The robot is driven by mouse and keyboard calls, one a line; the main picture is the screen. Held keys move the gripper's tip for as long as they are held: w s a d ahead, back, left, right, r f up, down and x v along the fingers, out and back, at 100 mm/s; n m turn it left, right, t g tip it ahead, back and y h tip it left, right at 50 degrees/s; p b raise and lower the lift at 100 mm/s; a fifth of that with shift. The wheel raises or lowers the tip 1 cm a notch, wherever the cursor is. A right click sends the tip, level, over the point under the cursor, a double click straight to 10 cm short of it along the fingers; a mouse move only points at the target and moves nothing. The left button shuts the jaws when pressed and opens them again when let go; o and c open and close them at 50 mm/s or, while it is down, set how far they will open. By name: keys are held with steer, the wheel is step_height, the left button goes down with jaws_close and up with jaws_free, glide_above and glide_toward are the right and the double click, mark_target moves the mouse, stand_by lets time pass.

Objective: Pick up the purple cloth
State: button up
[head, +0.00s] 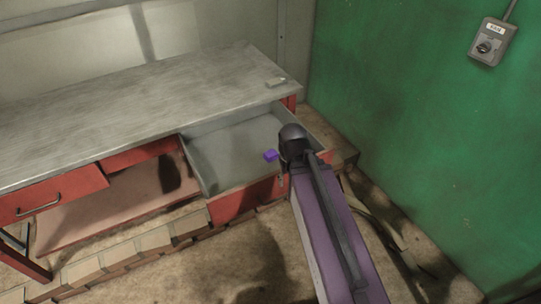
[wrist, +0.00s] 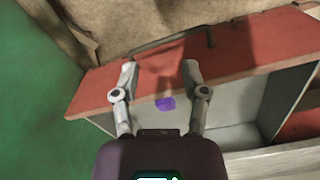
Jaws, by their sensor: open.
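The purple cloth (head: 270,155) is a small folded bundle inside the open grey drawer (head: 225,172) of the workbench. In the wrist view the cloth (wrist: 165,104) lies on the drawer floor, just inside the red drawer front (wrist: 240,55), and shows between my two fingers. My gripper (wrist: 159,70) is open and empty above the drawer, its fingertips over the red front. In the head view my arm comes in from the lower right and its dark wrist end is over the drawer's right side; the fingers are mostly hidden there.
A second red drawer (head: 50,192) is at left. Bricks (head: 130,252) line the floor in front. A green wall (head: 425,110) is at right.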

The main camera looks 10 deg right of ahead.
mark_target(271, 153)
steer(key=o, duration=0.6)
steer(key=shift+w, duration=0.15)
steer(key=w+f+n+b, duration=0.1)
steer(key=w+n, duration=0.1)
steer(key=w, duration=1.2)
steer(key=w+f+n+b, duration=0.2)
steer(key=w, duration=1.2)
steer(key=shift+w+a+f+n+b, duration=0.25)
steer(key=shift+w+f+n+b, duration=0.05)
steer(key=shift+w+n, duration=0.1)
steer(key=shift+f, duration=0.15)
step_height(271, 153, down, 8)
steer(key=b, duration=0.8)
steer(key=shift+f+b, duration=0.2)
steer(key=shift+b, duration=0.1)
steer(key=shift+f, duration=0.15)
steer(key=shift+s+d+f+b, duration=0.1)
steer(key=shift+f+b, duration=2.35)
steer(key=shift+b, duration=0.15)
steer(key=c, duration=0.8)
